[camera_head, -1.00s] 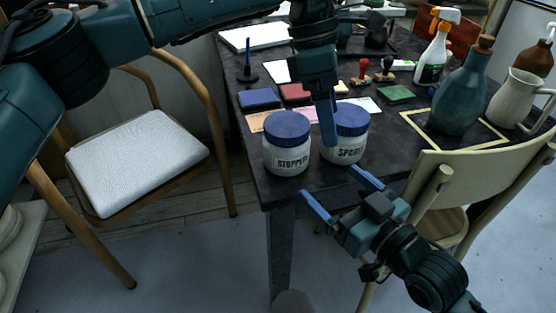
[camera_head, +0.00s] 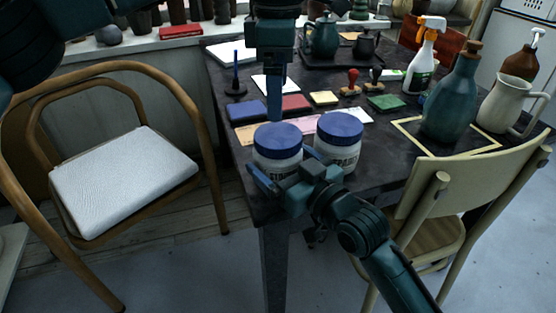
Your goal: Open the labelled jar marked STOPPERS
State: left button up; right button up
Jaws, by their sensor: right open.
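The STOPPERS jar (camera_head: 278,141) is a white jar with a blue lid, upright near the table's front left corner. My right gripper (camera_head: 279,162) is open at the jar's front. One blue finger lies along the jar's left side; the other is mostly hidden near the gap between the two jars. I cannot tell whether the fingers touch the jar. My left gripper (camera_head: 274,105) points down just behind the lid, seen edge-on, so its opening does not show.
A second white jar with a blue lid (camera_head: 340,134) stands close on the right, its label partly covered. Coloured pads, such as a blue one (camera_head: 247,110), and stamps lie behind. A blue-green bottle (camera_head: 450,105) and a cream chair (camera_head: 468,190) are at the right.

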jog(key=shift+x, duration=0.9)
